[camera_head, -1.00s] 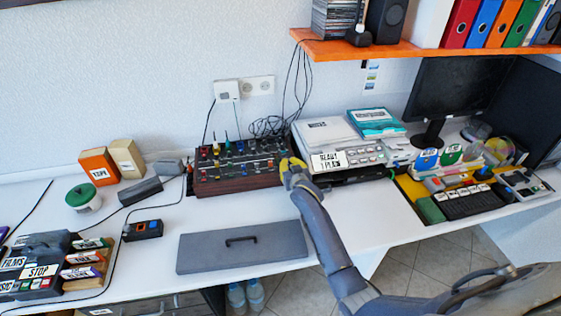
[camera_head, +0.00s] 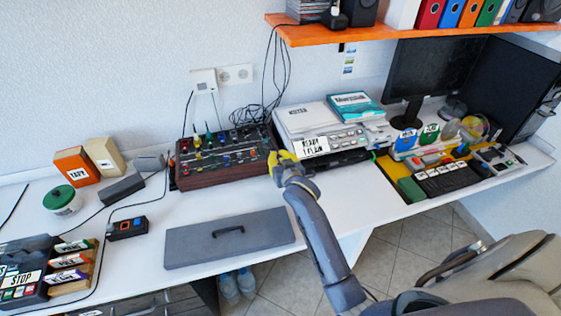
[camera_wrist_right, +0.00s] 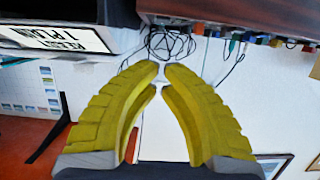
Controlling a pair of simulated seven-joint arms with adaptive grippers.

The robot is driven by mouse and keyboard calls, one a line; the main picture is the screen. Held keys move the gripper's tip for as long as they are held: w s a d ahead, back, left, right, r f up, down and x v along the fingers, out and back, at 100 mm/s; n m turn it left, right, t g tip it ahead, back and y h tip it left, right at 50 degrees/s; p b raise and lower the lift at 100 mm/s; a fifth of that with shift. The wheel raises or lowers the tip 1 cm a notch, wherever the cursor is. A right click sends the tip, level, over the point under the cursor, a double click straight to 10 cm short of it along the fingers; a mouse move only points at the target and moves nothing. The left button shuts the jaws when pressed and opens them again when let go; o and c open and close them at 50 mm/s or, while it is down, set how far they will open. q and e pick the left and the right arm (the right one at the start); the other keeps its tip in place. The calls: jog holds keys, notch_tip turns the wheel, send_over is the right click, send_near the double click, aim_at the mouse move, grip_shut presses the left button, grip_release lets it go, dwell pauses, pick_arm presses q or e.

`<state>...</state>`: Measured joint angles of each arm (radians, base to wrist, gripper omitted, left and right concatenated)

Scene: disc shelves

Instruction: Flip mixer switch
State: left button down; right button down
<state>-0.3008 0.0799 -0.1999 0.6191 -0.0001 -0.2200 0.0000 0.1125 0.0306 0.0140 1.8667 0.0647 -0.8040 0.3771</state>
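The mixer (camera_head: 222,178) is a dark box with wooden sides, topped with coloured knobs and small levers, at the back of the white desk. My right gripper (camera_head: 276,158), with yellow fingers, is at its right end, by the gap to the printer. In the right wrist view the gripper (camera_wrist_right: 162,69) has its fingertips almost together, with only a thin gap and nothing held. The mixer (camera_wrist_right: 225,10) shows there at the top right, its coloured knobs along the edge, apart from the fingers. I cannot tell which lever is the switch. My left gripper is not in view.
A white printer (camera_head: 318,118) with a paper label stands close right of the mixer. A grey lid with a handle (camera_head: 190,250) lies in front. Loose cables (camera_head: 250,112) hang behind. An orange shelf (camera_head: 355,32) is above on the right. Desk space right of the lid is clear.

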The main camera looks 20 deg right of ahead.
jog(key=shift+v, duration=1)
jog(key=shift+f, duration=0.2)
